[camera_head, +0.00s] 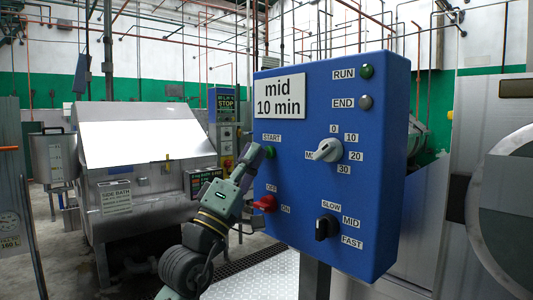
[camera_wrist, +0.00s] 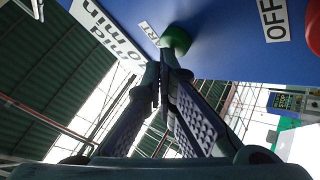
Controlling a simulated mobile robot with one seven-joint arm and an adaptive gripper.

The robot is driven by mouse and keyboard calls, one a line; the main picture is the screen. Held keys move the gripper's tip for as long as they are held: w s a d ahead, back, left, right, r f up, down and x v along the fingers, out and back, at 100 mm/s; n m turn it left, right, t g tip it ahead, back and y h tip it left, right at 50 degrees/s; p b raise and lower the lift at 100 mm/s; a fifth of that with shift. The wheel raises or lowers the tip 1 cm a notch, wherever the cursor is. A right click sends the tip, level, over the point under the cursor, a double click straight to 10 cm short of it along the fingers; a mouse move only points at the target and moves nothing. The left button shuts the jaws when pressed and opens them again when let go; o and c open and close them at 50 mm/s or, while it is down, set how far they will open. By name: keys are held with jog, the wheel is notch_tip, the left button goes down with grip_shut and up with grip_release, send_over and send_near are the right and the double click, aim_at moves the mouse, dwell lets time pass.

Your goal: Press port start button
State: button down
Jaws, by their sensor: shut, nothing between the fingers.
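The blue control box (camera_head: 330,230) stands in front of me on a post. Its green START button (camera_head: 270,152) sits at the left of the face, beside the START label (camera_head: 271,138). In the wrist view the green button (camera_wrist: 177,41) is right at the fingertips. My gripper (camera_head: 262,155) is shut and empty, with its tips at the button, partly covering it in the head view. In the wrist view my gripper (camera_wrist: 166,60) overlaps the lower edge of the button; whether it touches or pushes it in, I cannot tell.
A red OFF/ON switch (camera_head: 265,203) sits just below. A grey timer knob (camera_head: 328,150), a black speed knob (camera_head: 326,228), a RUN lamp (camera_head: 367,71) and an END lamp (camera_head: 365,102) are to the right. A metal vat (camera_head: 125,215) stands at the left behind; a drum machine (camera_head: 510,200) is at right.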

jog(key=shift+w+d, duration=0.15)
jog(key=shift+d, duration=0.1)
dwell(0.3)
jog(key=shift+a, duration=0.1)
jog(key=shift+s+a+b, duration=0.35)
jog(key=shift+s+a, duration=0.2)
jog(key=shift+a, duration=0.1)
jog(key=shift+s+a+b, duration=0.45)
jog(key=shift+s+a, duration=0.3)
jog(key=shift+a, duration=0.25)
jog(key=shift+s+a+b, duration=0.4)
jog(key=shift+s+a, duration=0.3)
jog(key=shift+a, duration=0.3)
jog(key=shift+a, duration=0.1)
